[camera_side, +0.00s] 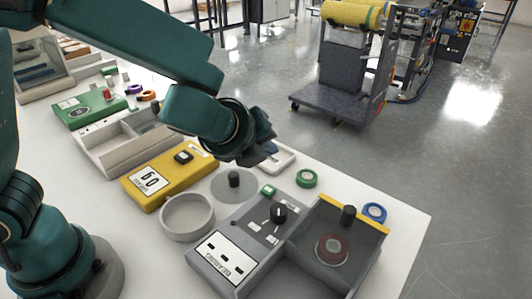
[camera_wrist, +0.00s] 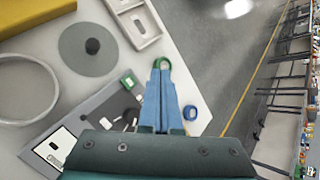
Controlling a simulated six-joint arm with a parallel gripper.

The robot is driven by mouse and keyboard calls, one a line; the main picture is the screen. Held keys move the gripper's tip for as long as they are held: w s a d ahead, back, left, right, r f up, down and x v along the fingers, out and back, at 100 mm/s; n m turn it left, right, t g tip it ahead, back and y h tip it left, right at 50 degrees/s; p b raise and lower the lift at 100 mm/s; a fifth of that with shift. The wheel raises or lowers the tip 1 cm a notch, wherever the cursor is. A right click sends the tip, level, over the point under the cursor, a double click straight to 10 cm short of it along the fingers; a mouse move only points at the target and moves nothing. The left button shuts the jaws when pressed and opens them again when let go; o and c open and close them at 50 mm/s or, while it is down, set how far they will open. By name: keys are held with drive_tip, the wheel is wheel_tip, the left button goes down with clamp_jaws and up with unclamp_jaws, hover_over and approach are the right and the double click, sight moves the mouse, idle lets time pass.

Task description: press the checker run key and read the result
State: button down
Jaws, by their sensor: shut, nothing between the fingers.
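A yellow box (camera_side: 140,203), a grey round dish (camera_side: 187,232), a round plate with a black knob (camera_side: 222,192), a green ring (camera_side: 307,178) and a blue ring (camera_side: 375,210) lie nearby.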

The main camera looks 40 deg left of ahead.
sight(267, 193)
drive_tip(key=shift+f, duration=3.45)
drive_tip(key=shift+f, duration=0.15)
drive_tip(key=shift+f, duration=0.25)
drive_tip(key=shift+f, duration=0.5)
drive_tip(key=shift+r, duration=0.95)
drive_tip(key=shift+r, duration=2.5)
